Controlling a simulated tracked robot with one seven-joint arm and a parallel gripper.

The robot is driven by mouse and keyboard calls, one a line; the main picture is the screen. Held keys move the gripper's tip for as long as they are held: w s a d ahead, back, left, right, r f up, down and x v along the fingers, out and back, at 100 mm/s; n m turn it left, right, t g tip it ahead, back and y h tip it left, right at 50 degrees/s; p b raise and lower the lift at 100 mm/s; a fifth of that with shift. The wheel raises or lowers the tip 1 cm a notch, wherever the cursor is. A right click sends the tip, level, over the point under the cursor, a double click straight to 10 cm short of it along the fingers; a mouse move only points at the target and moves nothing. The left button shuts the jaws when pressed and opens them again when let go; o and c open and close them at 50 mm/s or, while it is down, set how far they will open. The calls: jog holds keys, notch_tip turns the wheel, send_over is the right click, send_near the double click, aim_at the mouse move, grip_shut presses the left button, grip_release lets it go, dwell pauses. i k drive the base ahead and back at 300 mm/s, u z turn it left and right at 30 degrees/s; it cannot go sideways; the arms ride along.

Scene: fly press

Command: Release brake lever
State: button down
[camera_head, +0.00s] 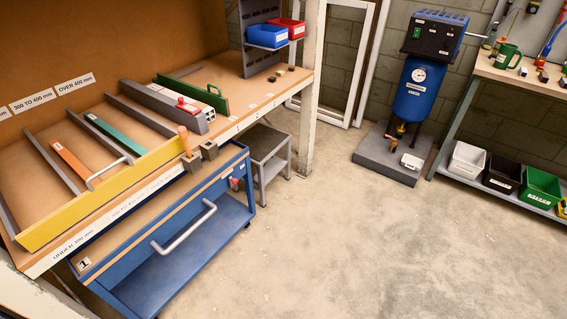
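I cannot single out the brake lever for sure. A small red part (234,183) sits at the right end of the blue trolley (175,262), below the bench edge; it is too small to tell whether it is a lever. An upright orange handle (184,138) stands at the front edge of the bench, beside small grey blocks (209,150). The trolley has a grey push handle (185,228) on its front and stands partly under the bench. My gripper is not in view.
The wooden bench (225,75) carries a yellow front board (105,195), dividers and coloured bars. A grey stool (268,150) stands right of the trolley. A blue compressor (413,90) and a shelf with bins (466,160) stand at the back right. The concrete floor (350,240) is clear.

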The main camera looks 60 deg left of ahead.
aim_at(232, 181)
jog(key=u, duration=0.3)
jog(key=k, duration=1.65)
jog(key=u, duration=1.7)
jog(key=i, duration=1)
